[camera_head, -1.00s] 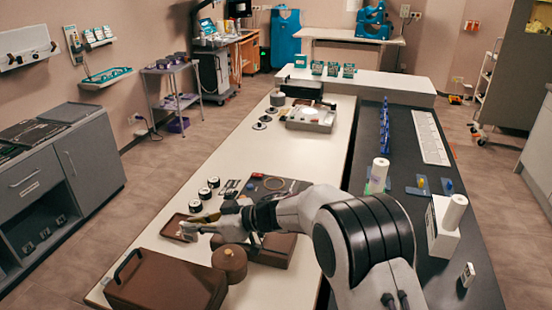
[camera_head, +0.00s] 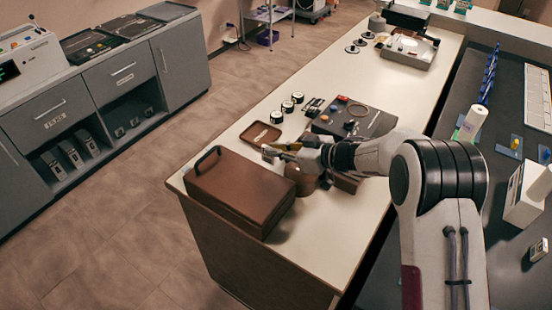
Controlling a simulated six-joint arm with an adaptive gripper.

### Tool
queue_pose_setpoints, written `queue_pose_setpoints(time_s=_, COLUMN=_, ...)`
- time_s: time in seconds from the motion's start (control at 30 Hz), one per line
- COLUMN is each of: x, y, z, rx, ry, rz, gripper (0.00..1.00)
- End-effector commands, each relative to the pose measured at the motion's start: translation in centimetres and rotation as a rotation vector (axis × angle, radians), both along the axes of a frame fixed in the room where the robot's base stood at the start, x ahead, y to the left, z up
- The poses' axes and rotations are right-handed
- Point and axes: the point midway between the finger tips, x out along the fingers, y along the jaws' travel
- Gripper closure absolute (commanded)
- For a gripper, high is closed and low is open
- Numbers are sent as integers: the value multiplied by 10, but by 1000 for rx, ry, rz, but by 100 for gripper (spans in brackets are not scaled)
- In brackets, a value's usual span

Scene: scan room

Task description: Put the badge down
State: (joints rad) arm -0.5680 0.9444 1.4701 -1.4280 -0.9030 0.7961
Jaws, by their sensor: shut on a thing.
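My gripper (camera_head: 276,151) reaches in from the right over the white bench. It is shut on a small pale thing at its tips, which looks like the badge (camera_head: 268,151). The badge is small and partly covered by the fingers, so its face cannot be read. The gripper is just in front of a shallow brown tray (camera_head: 250,139) and above the back edge of a brown case. I cannot tell how high the badge is above the bench.
The brown case (camera_head: 235,192) with a black handle stands at the bench's near end. A round brown pot (camera_head: 300,178) is partly hidden under my gripper. Several black-and-white round pots (camera_head: 287,107) stand behind the tray. Bare bench (camera_head: 320,225) lies right of the case.

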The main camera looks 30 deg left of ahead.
Motion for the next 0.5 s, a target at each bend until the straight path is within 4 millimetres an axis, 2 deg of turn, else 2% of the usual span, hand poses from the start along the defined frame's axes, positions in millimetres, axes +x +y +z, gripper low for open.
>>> queue_pose_setpoints(time_s=0.23, x=0, y=0, z=-4, rx=-1, ry=1, rz=1, gripper=100)
queue_pose_setpoints(time_s=0.5, x=0, y=0, z=-30, rx=-1, ry=1, rz=1, gripper=100)
